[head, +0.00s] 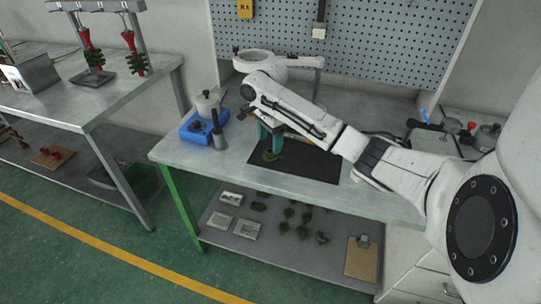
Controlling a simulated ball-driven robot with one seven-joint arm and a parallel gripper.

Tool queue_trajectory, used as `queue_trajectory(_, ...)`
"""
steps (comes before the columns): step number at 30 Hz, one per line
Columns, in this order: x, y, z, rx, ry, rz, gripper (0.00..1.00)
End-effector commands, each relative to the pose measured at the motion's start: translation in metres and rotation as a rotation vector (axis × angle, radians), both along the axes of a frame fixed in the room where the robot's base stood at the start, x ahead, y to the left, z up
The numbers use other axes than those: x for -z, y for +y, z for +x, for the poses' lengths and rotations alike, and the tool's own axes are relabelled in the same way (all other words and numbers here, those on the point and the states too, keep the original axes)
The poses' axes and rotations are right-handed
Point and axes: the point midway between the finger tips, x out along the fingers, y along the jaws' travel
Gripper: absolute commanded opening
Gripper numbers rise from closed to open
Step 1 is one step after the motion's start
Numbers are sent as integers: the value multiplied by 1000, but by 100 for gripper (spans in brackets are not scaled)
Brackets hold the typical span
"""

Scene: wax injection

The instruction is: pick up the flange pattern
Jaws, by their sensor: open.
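A small dark green piece (271,156), which looks like the flange pattern, is on the black mat (318,163) on the workbench. My gripper (271,148) points down right over it, with its teal fingers at the piece. The gripper is open. The fingers hide part of the piece, and I cannot tell whether they touch it.
The lower shelf (215,238) holds several green pieces, pale blocks and a clipboard. A pegboard (390,45) rises behind. A second table (90,95) stands at left.

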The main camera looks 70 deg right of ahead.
Motion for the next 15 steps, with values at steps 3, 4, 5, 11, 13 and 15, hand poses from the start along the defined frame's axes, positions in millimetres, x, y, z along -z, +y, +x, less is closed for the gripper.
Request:
queue_trajectory(3,9,-3,1,0,2,-2,72)
queue_trajectory(4,13,-4,1,1,2,-2,72)
queue_trajectory(5,18,-5,1,1,3,-1,72)
queue_trajectory(11,44,-7,4,0,3,-1,72)
queue_trajectory(13,49,-7,4,0,1,-1,72)
queue_trajectory(15,51,-7,4,-1,1,-1,72)
